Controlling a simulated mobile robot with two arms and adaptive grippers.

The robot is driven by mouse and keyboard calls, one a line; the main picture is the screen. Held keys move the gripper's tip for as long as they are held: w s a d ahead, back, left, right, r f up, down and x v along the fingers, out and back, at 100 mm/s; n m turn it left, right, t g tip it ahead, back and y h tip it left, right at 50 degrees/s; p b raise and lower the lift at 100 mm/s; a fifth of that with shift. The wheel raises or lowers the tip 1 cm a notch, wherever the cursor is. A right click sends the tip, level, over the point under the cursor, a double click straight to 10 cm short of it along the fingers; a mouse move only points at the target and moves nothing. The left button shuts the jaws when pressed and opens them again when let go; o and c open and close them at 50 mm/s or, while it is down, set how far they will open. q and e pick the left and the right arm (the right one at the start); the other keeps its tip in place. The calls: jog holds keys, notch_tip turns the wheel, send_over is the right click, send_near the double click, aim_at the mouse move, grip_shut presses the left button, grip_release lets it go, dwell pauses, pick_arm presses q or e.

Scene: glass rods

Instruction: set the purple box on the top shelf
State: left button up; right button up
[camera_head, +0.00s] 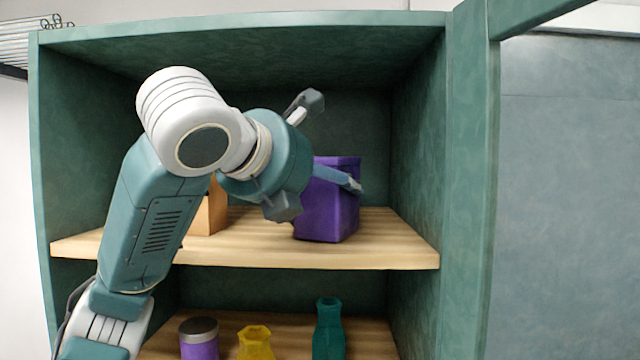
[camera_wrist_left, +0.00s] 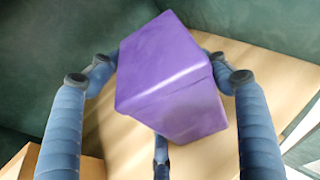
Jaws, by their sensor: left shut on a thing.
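The purple box (camera_head: 328,215) is in the upper compartment of the green cabinet. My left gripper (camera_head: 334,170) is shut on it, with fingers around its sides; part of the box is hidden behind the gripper. The box looks roughly upright, and its lower edge is at or just above the wooden top shelf (camera_head: 400,247); I cannot tell whether it touches. In the left wrist view, the purple box (camera_wrist_left: 172,75) sits between the fingers of the gripper (camera_wrist_left: 160,77), over the wooden shelf (camera_wrist_left: 265,70). My right gripper is not in view.
An orange-brown box (camera_head: 211,212) stands on the same shelf to the left, partly hidden by my arm. On the shelf below are a purple jar (camera_head: 199,345), a yellow vase (camera_head: 255,345) and a teal vase (camera_head: 328,330). The shelf's right end is clear.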

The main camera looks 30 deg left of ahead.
pick_arm(q)
jog(key=shift+w+d+f, duration=0.1)
jog(key=o, duration=1.5)
jog(key=shift+o, duration=0.2)
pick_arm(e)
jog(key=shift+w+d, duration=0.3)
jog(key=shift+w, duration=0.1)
pick_arm(q)
jog(key=shift+s, duration=0.2)
jog(key=b+v, duration=0.3)
jog(key=v, duration=0.9)
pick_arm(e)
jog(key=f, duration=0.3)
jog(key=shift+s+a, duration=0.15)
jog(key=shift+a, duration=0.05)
